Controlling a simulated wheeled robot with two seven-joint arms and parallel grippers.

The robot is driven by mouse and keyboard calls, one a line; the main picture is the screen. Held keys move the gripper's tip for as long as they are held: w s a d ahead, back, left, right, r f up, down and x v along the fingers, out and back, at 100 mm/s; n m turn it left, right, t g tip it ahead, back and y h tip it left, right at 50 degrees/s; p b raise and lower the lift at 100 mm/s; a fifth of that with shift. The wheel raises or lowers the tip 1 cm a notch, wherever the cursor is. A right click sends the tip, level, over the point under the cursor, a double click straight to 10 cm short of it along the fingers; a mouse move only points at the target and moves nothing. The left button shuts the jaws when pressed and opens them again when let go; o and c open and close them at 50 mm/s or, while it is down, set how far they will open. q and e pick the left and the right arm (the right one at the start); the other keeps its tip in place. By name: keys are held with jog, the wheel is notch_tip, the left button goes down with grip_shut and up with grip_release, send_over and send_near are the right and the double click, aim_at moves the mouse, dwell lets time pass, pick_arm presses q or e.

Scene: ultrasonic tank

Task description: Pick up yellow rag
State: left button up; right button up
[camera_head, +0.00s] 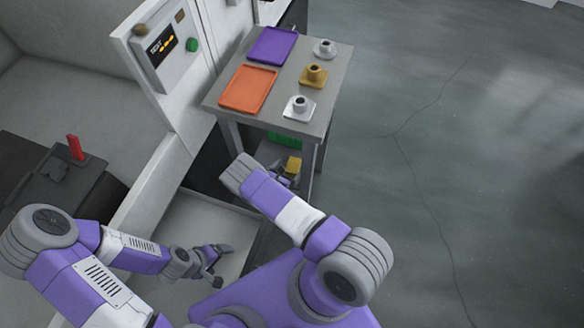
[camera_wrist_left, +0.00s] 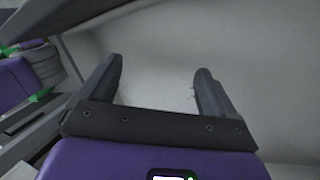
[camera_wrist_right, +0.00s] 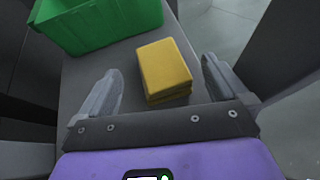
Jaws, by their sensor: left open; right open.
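The yellow rag (camera_wrist_right: 165,68) is a folded stack lying on a grey shelf, seen between the fingers in the right wrist view. It also shows in the head view (camera_head: 293,165), under the table. My right gripper (camera_wrist_right: 160,85) is open and empty, with the rag just ahead of it, nearer the middle and apart from both fingers. In the head view my right arm reaches to the shelf and hides most of that gripper. My left gripper (camera_wrist_left: 158,80) is open and empty in front of a plain pale surface; in the head view it (camera_head: 222,262) is low at the left.
A green bin (camera_wrist_right: 100,22) stands on the shelf left of the rag. The table (camera_head: 333,75) above carries an orange tray (camera_head: 248,88), a purple tray (camera_head: 272,45) and several small pieces on bases. A control panel (camera_head: 170,45) stands at left. The floor at right is clear.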

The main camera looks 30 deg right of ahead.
aim_at(292, 165)
jog(key=b+x, duration=0.1)
jog(key=x, duration=0.2)
jog(key=c, duration=1.1)
